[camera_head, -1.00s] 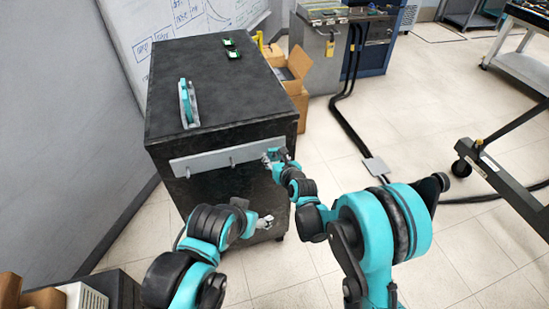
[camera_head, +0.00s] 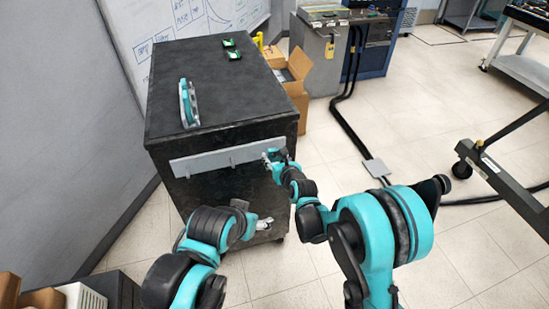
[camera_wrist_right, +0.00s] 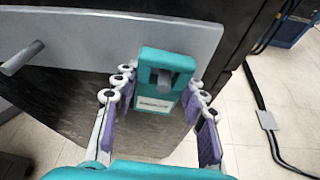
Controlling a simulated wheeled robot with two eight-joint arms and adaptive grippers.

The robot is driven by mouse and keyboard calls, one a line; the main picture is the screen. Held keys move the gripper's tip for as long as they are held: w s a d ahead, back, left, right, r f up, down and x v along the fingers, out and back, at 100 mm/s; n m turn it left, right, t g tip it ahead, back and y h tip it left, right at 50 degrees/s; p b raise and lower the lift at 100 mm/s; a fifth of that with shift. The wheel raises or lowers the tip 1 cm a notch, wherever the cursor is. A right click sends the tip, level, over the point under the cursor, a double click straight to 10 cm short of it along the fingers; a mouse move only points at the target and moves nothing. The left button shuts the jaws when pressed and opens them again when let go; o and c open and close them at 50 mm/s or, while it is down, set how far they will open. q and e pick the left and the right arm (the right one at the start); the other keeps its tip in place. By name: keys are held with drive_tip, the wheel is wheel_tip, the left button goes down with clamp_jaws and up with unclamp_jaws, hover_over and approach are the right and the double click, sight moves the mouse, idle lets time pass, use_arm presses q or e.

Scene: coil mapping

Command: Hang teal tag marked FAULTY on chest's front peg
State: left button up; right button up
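The teal tag (camera_wrist_right: 164,68) has a pale label whose lettering is too small to read. In the right wrist view it is upright against the grey peg bar (camera_wrist_right: 90,38) on the chest's front, and a grey peg end shows in its slot. My right gripper (camera_wrist_right: 161,82) is open, its purple-padded fingers on either side of the tag. In the head view my right gripper (camera_head: 269,157) is at the bar's right end on the black chest (camera_head: 240,90). My left gripper (camera_head: 264,222) is low before the chest; its finger state is unclear.
A bare peg (camera_wrist_right: 22,58) juts from the bar to the left. A grey holder with teal pieces (camera_head: 188,103) and green-marked items (camera_head: 231,50) are on the chest top. A cardboard box (camera_head: 296,80) stands behind right. Floor to the right is mostly open, with a black cable (camera_head: 350,135).

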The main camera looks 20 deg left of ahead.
drive_tip(key=o, duration=0.5)
drive_tip(key=shift+w+a+f, duration=0.1)
drive_tip(key=shift+w+a, duration=0.05)
drive_tip(key=shift+w, duration=0.05)
drive_tip(key=shift+w+a+f, duration=0.15)
drive_tip(key=shift+w+f, duration=0.05)
drive_tip(key=shift+s, duration=0.1)
drive_tip(key=o, duration=0.3)
drive_tip(key=shift+s+r, duration=0.1)
drive_tip(key=shift+p+v, duration=0.35)
drive_tip(key=shift+v, duration=3.25)
